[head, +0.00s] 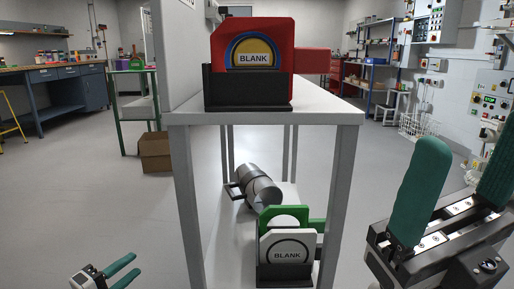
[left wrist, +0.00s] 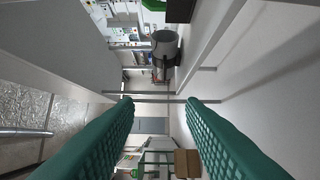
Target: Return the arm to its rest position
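My left gripper (head: 130,266) is low at the bottom left of the head view, left of the white table. Its two green fingers are apart with nothing between them. In the left wrist view the fingers (left wrist: 160,100) are wide apart and empty. My right gripper (head: 468,145) is large and close at the right of the head view. Its green fingers stand upright, apart and empty, to the right of the table. One fingertip is cut off by the picture edge. Neither gripper touches anything.
A white table (head: 330,107) bears a red block (head: 275,34) in a black holder. On its lower shelf (head: 222,232) lie a grey cylinder (head: 260,186), also in the wrist view (left wrist: 165,47), and a green-and-white block (head: 289,243). A cardboard box (head: 156,152) sits on the floor.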

